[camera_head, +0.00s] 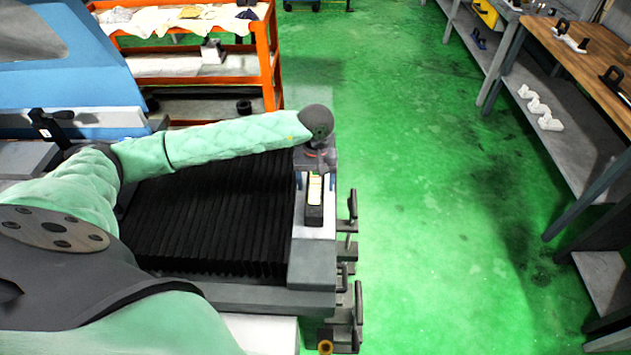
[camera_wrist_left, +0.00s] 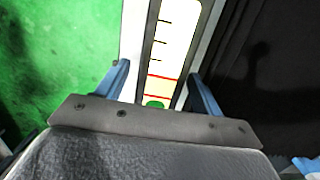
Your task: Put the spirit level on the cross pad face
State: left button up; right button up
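The spirit level (camera_head: 314,200) is a dark bar with a pale face. It lies lengthwise on a light metal strip (camera_head: 312,262) at the right end of the black bellows. My left gripper (camera_head: 315,180) is over the level's far end. Its blue fingers stand on either side of the level, with gaps visible; its fingers (camera_wrist_left: 160,85) also show in the left wrist view. I cannot tell which surface is the cross pad face. My right gripper is out of view.
Black bellows (camera_head: 210,225) lie left of the strip. Dark handles (camera_head: 352,215) stick out on the machine's right side. An orange rack (camera_head: 270,60) stands behind. A wooden-topped bench (camera_head: 575,50) stands far right. The green floor (camera_head: 430,200) between is clear.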

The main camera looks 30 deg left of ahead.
aim_at(316, 180)
pick_arm(q)
jog(key=shift+r, duration=0.1)
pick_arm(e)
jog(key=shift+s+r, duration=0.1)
pick_arm(q)
jog(key=shift+w+a+r+b, duration=0.15)
jog(key=shift+r+b, duration=0.2)
jog(key=shift+r, duration=0.2)
jog(key=r, duration=0.1)
jog(key=r+b, duration=0.2)
jog(key=r, duration=0.1)
jog(key=shift+w, duration=0.25)
jog(key=r, duration=0.2)
jog(key=r+b, duration=0.1)
jog(key=r, duration=0.2)
jog(key=shift+w+a+b, duration=0.15)
jog(key=shift+w+b, duration=0.05)
jog(key=shift+b, duration=0.1)
jog(key=shift+r, duration=0.9)
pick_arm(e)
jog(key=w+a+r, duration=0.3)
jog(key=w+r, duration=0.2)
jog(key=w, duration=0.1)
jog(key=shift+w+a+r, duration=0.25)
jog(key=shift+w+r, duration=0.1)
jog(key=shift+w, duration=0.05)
pick_arm(q)
jog(key=shift+f, duration=0.1)
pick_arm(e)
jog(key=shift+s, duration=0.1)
